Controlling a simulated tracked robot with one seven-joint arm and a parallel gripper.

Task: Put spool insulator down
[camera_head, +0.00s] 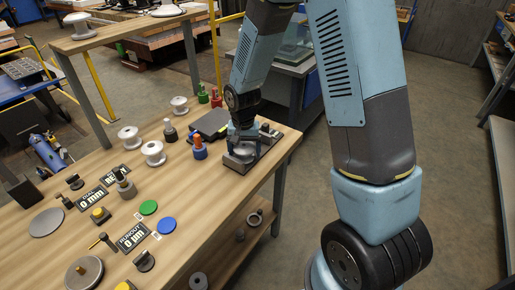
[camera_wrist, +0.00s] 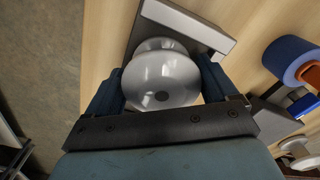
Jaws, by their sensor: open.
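A glossy pale grey spool insulator (camera_wrist: 160,78) stands on a grey fixture (camera_wrist: 205,24) in the wrist view. My gripper (camera_wrist: 161,86) is open around it, one dark finger on each side. I cannot tell whether either finger touches it. In the head view my gripper (camera_head: 243,136) points down over the fixture (camera_head: 262,146) at the bench's right end. The spool insulator (camera_head: 243,152) is partly hidden there under my gripper.
Other white spools (camera_head: 153,152) stand on the wooden bench (camera_head: 205,222). A blue-and-orange piece (camera_head: 199,147), a dark box (camera_head: 210,123) and red and green pieces (camera_head: 216,98) are left of my gripper. Dial plates and discs (camera_head: 166,226) lie nearer the front.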

